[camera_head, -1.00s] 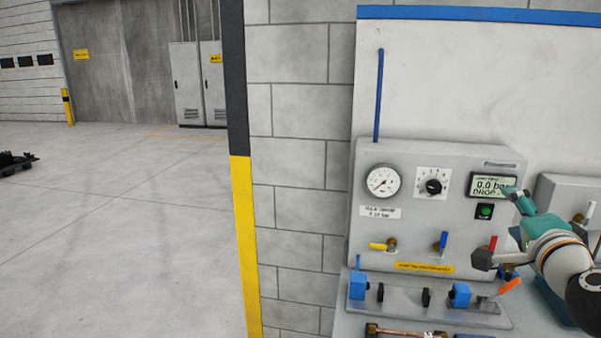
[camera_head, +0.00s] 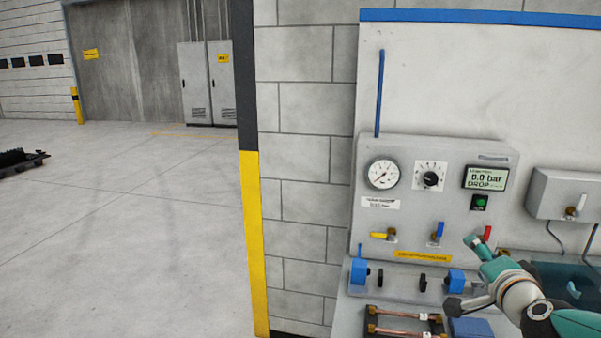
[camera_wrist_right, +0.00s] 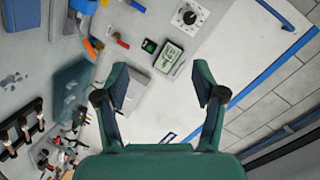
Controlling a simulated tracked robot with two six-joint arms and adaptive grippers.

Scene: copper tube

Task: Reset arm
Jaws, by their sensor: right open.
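My right gripper (camera_head: 463,273) reaches in from the lower right in the head view. Its teal and grey fingers are spread apart, in front of the lower right of the grey test panel (camera_head: 337,237). In the right wrist view the two green fingers of the gripper (camera_wrist_right: 158,82) stand wide apart with nothing between them. Copper tubes (camera_head: 400,333) lie in a dark holder on the bench at the bottom of the head view, left of and below the gripper. My left gripper is not in view.
The panel carries a gauge (camera_head: 382,173), a black knob (camera_head: 431,179), a display (camera_head: 485,178) reading 0.0 bar, and yellow, blue and red valve levers. Blue blocks (camera_head: 455,281) sit on the ledge below. A yellow-black post (camera_head: 250,220) and open floor are at left.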

